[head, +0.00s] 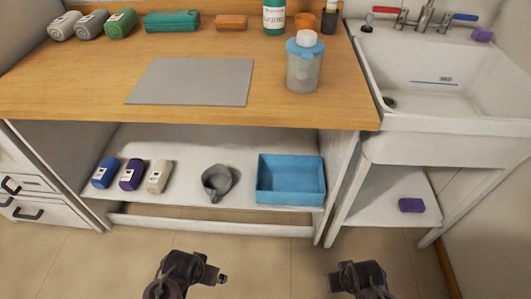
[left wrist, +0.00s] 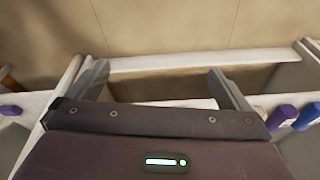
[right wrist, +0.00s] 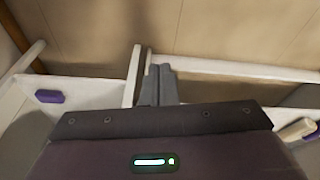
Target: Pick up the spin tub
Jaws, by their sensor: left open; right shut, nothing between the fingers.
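What looks like the spin tub (head: 303,70) stands upright on the wooden counter, near its right end. It is a translucent grey tub with a blue rim and a white knob on top. My left gripper (head: 222,279) is low in front of the cart, well below and left of the tub; its fingers are spread and empty in the left wrist view (left wrist: 163,82). My right gripper (head: 330,283) is also low in front, below the tub; its fingers are together with nothing between them in the right wrist view (right wrist: 158,72). Neither touches the tub.
A grey mat (head: 190,82) lies left of the tub. A white sink (head: 455,105) adjoins on the right. The lower shelf holds three small bottles, a grey jug (head: 217,182) and a blue bin (head: 291,190).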

